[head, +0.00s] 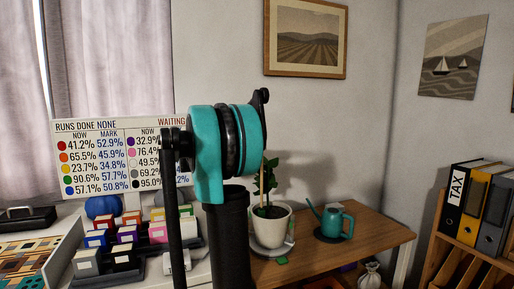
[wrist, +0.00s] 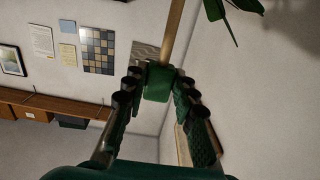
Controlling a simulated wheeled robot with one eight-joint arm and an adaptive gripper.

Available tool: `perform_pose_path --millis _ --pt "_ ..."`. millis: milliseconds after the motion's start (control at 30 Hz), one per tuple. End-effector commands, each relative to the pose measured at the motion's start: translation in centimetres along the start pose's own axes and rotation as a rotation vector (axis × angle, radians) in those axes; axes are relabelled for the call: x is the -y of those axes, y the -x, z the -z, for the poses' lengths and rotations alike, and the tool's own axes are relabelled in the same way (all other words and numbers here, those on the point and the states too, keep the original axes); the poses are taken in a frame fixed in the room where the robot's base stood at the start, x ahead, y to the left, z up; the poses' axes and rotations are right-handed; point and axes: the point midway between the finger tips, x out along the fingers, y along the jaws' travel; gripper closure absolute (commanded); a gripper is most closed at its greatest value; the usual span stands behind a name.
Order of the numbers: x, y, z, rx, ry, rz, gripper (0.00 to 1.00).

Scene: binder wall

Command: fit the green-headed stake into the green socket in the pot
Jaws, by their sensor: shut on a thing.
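My gripper (wrist: 157,80) is shut on the green head (wrist: 158,84) of the stake. The pale wooden rod (wrist: 173,35) of the stake runs away from the fingers in the wrist view. The white pot (head: 269,228) holds a leafy green plant (head: 266,184) and stands on the wooden table in the head view. Plant leaves (wrist: 236,12) also show at the wrist view's top right, beside the rod. A thin pale rod stands among the leaves in the head view; I cannot tell its lower end. The green socket cannot be made out. My arm hides the gripper in the head view.
A teal watering can (head: 334,223) stands right of the pot on the wooden table (head: 370,242). A small green piece (head: 281,262) lies in front of the pot. Binders (head: 470,205) stand at the right. Coloured boxes (head: 127,235) fill the left side.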

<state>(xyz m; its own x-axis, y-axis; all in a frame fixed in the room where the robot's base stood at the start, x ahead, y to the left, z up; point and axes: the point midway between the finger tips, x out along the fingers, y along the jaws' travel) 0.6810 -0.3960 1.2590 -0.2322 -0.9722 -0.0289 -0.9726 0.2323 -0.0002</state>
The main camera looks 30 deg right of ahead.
Motion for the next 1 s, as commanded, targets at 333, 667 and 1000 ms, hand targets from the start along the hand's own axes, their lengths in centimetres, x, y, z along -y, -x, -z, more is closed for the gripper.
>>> perform_pose_path --millis 333,667,1000 --pt "0.0 0.0 -0.8 0.000 0.000 0.000 0.93" --pt "0.0 0.0 -1.6 0.000 0.000 0.000 0.93" --pt "0.0 -0.1 -2.3 0.000 0.000 0.000 0.93"
